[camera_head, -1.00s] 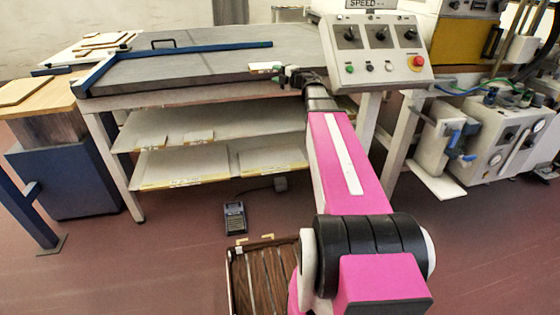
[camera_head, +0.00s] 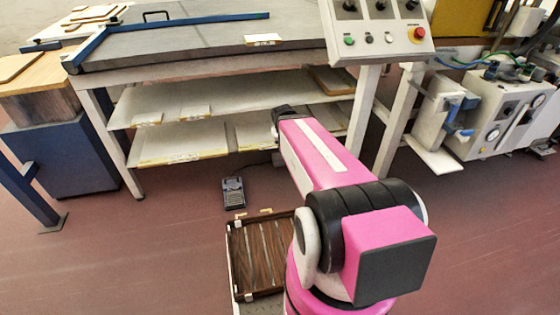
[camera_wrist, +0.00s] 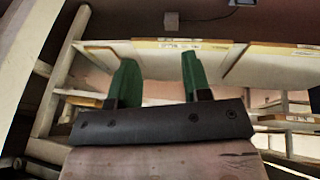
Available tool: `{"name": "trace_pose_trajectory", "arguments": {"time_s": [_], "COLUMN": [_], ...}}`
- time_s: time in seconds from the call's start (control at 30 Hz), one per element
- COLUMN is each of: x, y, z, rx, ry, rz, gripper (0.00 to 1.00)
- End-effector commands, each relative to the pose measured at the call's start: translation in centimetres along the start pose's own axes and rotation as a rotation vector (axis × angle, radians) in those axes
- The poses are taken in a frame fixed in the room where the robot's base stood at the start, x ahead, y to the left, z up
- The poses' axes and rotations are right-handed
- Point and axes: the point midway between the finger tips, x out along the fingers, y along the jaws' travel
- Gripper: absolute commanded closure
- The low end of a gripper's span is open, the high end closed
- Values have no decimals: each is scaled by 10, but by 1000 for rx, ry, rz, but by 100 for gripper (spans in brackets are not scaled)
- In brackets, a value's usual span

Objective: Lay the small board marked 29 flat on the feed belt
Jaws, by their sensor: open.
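A small pale board with a yellowish edge (camera_head: 263,39) lies flat at the front edge of the grey bed (camera_head: 200,50), which looks like the feed belt. Its marking is too small to read. In the wrist view my gripper (camera_wrist: 157,78) has its two green fingers apart with nothing between them. In the head view the fingers are hidden behind my arm's black wrist, which is in front of the shelves, below and apart from the small board.
Shelves with labelled pale boards (camera_head: 180,152) lie under the bed. A blue guide bar (camera_head: 165,38) crosses the bed at left. A control box (camera_head: 376,35) stands at right. A dark slatted tray (camera_head: 262,262) and a foot pedal (camera_head: 233,192) are low in front.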

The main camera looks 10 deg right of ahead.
Motion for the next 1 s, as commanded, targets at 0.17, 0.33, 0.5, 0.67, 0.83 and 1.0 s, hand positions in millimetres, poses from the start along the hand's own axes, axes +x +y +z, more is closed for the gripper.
{"name": "trace_pose_trajectory", "arguments": {"time_s": [0.17, 0.33, 0.5, 0.67, 0.83, 1.0], "x": [-6, -10, -10, -10, -10, -10], "y": [-40, -53, -53, -53, -53, -52], "z": [65, 82, 82, 82, 82, 82], "rx": [50, 62, 62, 62, 62, 62], "ry": [-244, -320, -322, -321, -320, -320], "rz": [-142, -190, -191, -190, -189, -189], "gripper": [56, 56, 56, 56, 56, 56]}}
